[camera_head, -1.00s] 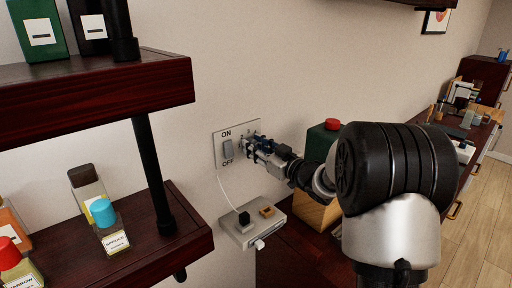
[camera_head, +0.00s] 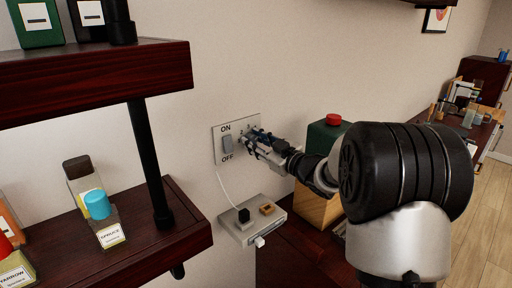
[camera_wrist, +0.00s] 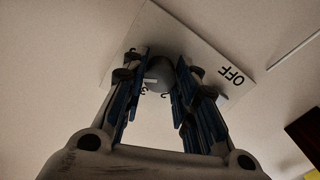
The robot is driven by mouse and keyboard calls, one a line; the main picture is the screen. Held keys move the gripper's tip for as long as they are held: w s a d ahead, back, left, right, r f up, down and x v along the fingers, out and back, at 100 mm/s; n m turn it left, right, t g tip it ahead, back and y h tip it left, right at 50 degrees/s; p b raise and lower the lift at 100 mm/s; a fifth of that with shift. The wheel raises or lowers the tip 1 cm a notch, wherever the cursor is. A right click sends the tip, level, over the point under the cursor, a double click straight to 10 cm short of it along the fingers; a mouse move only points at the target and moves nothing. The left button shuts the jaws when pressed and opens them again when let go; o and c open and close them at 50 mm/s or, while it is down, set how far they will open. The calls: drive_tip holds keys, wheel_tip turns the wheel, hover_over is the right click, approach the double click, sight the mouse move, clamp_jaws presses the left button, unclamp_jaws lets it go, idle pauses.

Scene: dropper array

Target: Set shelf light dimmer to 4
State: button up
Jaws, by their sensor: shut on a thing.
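The wall plate (camera_head: 218,149) carries an ON/OFF rocker switch (camera_head: 227,145) on its left and the dimmer knob on its right. In the head view the knob is mostly hidden behind my gripper (camera_head: 254,142). In the wrist view the round grey dimmer knob (camera_wrist: 160,76) sits between the two fingers of my gripper (camera_wrist: 160,85), which is shut on it. A light mark shows on the knob, with small numerals such as 2 and 3 around it. I cannot tell for certain which numeral the mark points to. The plate (camera_wrist: 205,50) shows OFF at its right.
A white power strip (camera_head: 250,228) with a black plug sits below the plate. A dark green box with a red top (camera_head: 325,135) stands right of my gripper. Dark wooden shelves (camera_head: 100,85) with bottles fill the left side.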

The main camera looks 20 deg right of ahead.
drive_tip(key=shift+n+b, duration=0.95)
drive_tip(key=shift+n, duration=0.55)
drive_tip(key=o, duration=1.1)
drive_tip(key=v, duration=1.2)
drive_tip(key=shift+s, duration=0.1)
